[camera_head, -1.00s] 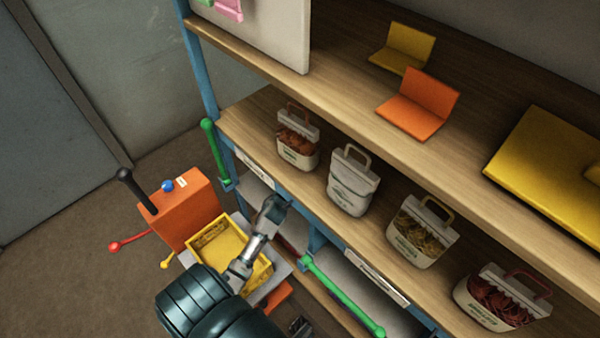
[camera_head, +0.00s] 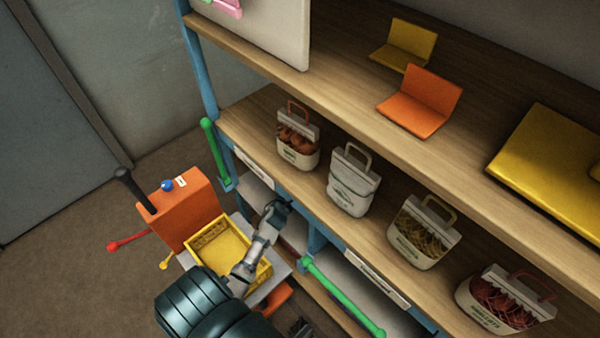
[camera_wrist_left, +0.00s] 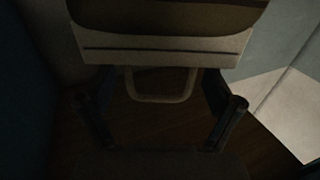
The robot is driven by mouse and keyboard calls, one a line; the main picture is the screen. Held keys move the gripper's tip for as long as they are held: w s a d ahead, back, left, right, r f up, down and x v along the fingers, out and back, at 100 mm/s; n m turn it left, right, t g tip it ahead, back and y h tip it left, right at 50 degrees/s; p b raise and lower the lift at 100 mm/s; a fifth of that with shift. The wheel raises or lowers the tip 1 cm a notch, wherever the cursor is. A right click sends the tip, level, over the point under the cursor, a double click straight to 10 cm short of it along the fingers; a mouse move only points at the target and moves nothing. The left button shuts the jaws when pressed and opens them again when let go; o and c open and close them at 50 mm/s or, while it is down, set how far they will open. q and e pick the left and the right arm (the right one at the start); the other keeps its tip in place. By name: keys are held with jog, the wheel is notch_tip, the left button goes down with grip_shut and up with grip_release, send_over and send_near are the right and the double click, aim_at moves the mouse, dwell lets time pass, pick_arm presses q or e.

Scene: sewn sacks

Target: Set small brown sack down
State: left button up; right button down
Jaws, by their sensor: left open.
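In the head view my left gripper (camera_head: 277,210) is at the front of the shelf bay below the row of sacks, partly in shadow. In the left wrist view a sack (camera_wrist_left: 165,48) with a pale band and a dark brown part shows close up. Its pale loop handle (camera_wrist_left: 160,99) lies between the spread fingers of my left gripper (camera_wrist_left: 160,88). The fingers are open, and I cannot tell whether they touch the handle. The picture is dark, and most of this sack is out of frame. In the head view I cannot make out this sack. My right gripper is not in view.
Several handled sacks, including one with reddish-brown contents (camera_head: 297,140) and a pale one (camera_head: 353,182), stand on the middle shelf (camera_head: 262,115). A yellow crate (camera_head: 198,240) sits beside an orange block (camera_head: 185,210) to the left. A green bar (camera_head: 342,296) is near my arm.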

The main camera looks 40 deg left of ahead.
pick_arm(q)
jog(key=shift+s, duration=0.1)
jog(key=p+v, duration=0.1)
jog(key=v, duration=1.1)
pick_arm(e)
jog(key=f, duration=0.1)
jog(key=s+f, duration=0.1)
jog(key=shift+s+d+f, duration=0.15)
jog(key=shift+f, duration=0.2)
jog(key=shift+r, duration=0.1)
